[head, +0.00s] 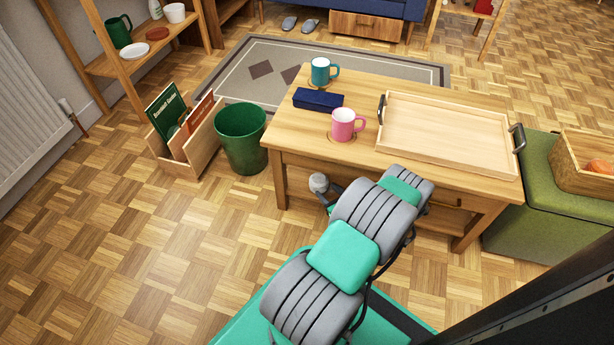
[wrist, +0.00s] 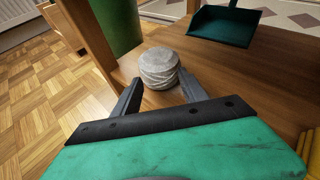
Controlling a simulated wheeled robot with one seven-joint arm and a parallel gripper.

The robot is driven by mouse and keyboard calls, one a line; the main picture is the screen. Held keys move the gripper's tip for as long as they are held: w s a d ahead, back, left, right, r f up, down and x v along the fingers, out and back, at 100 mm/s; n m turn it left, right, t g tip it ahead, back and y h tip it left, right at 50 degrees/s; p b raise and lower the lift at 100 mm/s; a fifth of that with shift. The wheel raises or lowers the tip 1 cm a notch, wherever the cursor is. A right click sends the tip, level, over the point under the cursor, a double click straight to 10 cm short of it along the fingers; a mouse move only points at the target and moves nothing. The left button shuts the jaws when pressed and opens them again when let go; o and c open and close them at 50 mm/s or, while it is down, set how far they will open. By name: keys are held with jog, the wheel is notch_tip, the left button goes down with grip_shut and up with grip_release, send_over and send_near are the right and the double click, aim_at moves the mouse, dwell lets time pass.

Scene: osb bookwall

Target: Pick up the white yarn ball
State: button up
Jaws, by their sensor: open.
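The white yarn ball (wrist: 158,68) looks greyish white with wound strands. In the wrist view it sits on the wooden lower shelf (wrist: 205,72) of the table, near the shelf's left side. My gripper (wrist: 160,83) is open, with one dark finger on each side of the ball's near part. I cannot tell whether either finger touches it. In the head view my arm reaches down to the near side of the wooden table (head: 290,130).
A table leg (wrist: 88,30) stands close on the left, with a green bin (wrist: 118,25) beyond it. A dark green dustpan (wrist: 225,25) lies behind the ball. Yellow items (wrist: 311,140) are at the right edge. The tabletop holds mugs and a wooden tray (head: 445,138).

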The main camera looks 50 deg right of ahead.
aim_at(318, 183)
jog(key=o, duration=0.9)
jog(key=b+x, duration=0.4)
jog(key=x, duration=0.3)
jog(key=shift+w+f, duration=0.2)
jog(key=shift+w, duration=0.1)
jog(key=shift+w+d, duration=0.1)
jog(key=shift+r, duration=0.1)
jog(key=c, duration=1.5)
